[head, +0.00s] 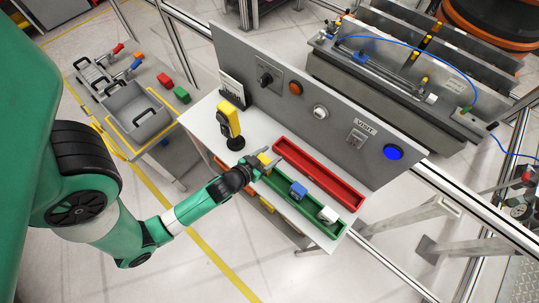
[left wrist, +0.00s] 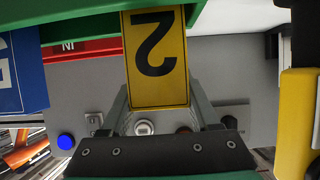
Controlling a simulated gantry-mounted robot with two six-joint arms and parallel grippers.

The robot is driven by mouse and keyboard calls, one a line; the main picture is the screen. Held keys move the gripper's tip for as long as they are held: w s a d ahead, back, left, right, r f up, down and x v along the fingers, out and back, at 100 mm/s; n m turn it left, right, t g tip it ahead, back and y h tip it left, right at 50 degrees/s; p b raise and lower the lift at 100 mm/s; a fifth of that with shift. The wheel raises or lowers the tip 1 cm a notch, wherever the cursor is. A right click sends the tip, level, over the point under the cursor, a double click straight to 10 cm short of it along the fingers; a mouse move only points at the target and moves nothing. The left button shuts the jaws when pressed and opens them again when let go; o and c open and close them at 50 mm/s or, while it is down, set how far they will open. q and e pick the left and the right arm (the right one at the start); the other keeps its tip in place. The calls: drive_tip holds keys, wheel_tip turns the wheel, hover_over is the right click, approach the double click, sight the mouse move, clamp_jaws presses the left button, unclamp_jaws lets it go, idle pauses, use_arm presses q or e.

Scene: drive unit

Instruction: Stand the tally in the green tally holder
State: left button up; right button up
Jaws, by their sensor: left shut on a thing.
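A yellow tally (head: 264,159) with a black 2 is between the fingers of my left gripper (head: 257,164), which is shut on it. It also shows in the left wrist view (left wrist: 156,60), upside down in the picture. The tally is at the left end of the long green tally holder (head: 311,216), its lower edge close to the holder's green wall (left wrist: 75,22). I cannot tell whether it rests on the holder's floor. A blue tally (head: 298,190) and a white tally (head: 327,214) stand farther right in the green holder. My right gripper is not in view.
An empty red holder (head: 320,175) lies behind the green one. A grey panel (head: 322,112) with knobs and buttons rises behind the table. A yellow device (head: 229,120) on a black stand is left of my gripper. White tabletop (head: 208,128) is bare at the left.

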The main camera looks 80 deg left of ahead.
use_arm(q)
drive_tip(key=shift+f, duration=0.2)
drive_tip(key=o, duration=1.4)
drive_tip(key=shift+r, duration=0.1)
